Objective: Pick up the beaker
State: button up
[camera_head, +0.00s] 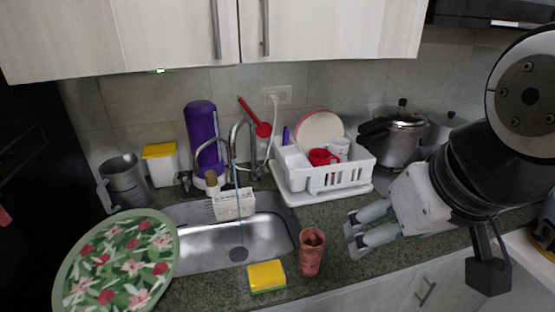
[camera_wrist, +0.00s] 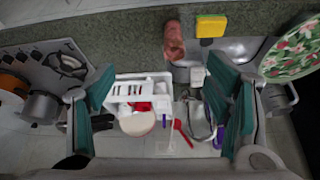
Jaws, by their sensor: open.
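A reddish-brown tumbler-shaped beaker (camera_head: 312,252) stands upright on the dark granite counter at the front, just right of the sink. It also shows at the top middle of the wrist view (camera_wrist: 174,40). My gripper (camera_head: 350,236) is open and empty, to the right of the beaker and apart from it. In the wrist view its two teal-padded fingers (camera_wrist: 160,92) are spread wide, with the dish rack and red spoon showing in the gap. A grey handled jug (camera_head: 124,183) stands at the far left.
A yellow sponge (camera_head: 267,277) lies left of the beaker. A floral tray (camera_head: 118,262) covers the counter left of the sink (camera_head: 200,262). A white dish rack (camera_head: 325,178) and a pressure cooker (camera_head: 398,140) stand behind. Cupboards (camera_head: 180,35) hang above.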

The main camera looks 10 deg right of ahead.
aim_at(311, 240)
jog(key=k+l+z, duration=0.2)
jog(key=k+z, duration=0.2)
jog(key=k+l+z, duration=0.4)
jog(key=l, duration=0.2)
jog(key=j, duration=0.25)
